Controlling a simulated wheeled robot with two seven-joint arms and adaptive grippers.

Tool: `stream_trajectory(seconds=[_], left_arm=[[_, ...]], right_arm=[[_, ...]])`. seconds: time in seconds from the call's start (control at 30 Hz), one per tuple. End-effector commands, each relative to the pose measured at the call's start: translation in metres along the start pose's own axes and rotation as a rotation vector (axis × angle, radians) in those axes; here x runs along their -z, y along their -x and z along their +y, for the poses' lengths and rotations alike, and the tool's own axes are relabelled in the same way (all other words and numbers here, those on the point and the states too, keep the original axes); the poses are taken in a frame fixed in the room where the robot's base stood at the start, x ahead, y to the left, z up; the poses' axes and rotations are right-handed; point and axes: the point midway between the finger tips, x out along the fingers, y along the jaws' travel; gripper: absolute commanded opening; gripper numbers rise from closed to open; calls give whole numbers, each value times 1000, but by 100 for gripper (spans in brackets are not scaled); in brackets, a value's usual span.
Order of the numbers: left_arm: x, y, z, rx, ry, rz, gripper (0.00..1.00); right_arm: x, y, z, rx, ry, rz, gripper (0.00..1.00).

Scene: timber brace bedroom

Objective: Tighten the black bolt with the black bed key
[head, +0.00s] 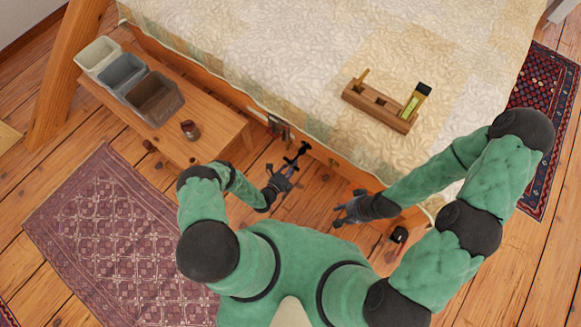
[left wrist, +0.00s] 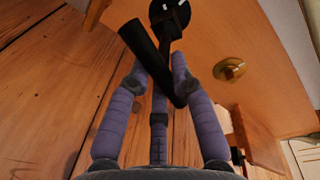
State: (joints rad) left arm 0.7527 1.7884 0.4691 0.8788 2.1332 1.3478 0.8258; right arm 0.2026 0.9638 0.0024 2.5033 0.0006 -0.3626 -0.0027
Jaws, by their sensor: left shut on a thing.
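My left gripper (head: 284,174) is beside the bed's wooden side rail. Its purple-grey fingers (left wrist: 160,90) are shut on the black bed key (left wrist: 148,55), whose thick bar lies slanted between them. The key also shows in the head view (head: 300,152). Its shaft runs up to a dark round piece (left wrist: 170,14) at the rail, seemingly the black bolt; whether the key is seated in it I cannot tell. A brass bolt (left wrist: 229,69) sits in the rail to the right. My right gripper (head: 346,208) is empty beside the rail, its fingers apart.
A wooden tool caddy (head: 380,105) stands on the quilted bed. A low bench (head: 215,120) at left holds several bins (head: 152,98) and a small brown jar (head: 190,130). A small black object (head: 399,235) is right of my right gripper. A patterned rug (head: 110,230) lies at left.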

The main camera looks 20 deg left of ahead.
Motion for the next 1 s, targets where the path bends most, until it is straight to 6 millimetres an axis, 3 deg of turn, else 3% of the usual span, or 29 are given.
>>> stream_trajectory(seconds=[0.4,0.63,1.0], left_arm=[[-1,-18,-3,3,-7,-1,0],[-2,-17,-2,-4,-262,-34,0],[-3,-16,-1,-9,-461,-58,0]], right_arm=[[0,-1,0,0,0,0,40],[0,5,-2,0,0,0,40],[-1,20,-7,0,0,0,40]])
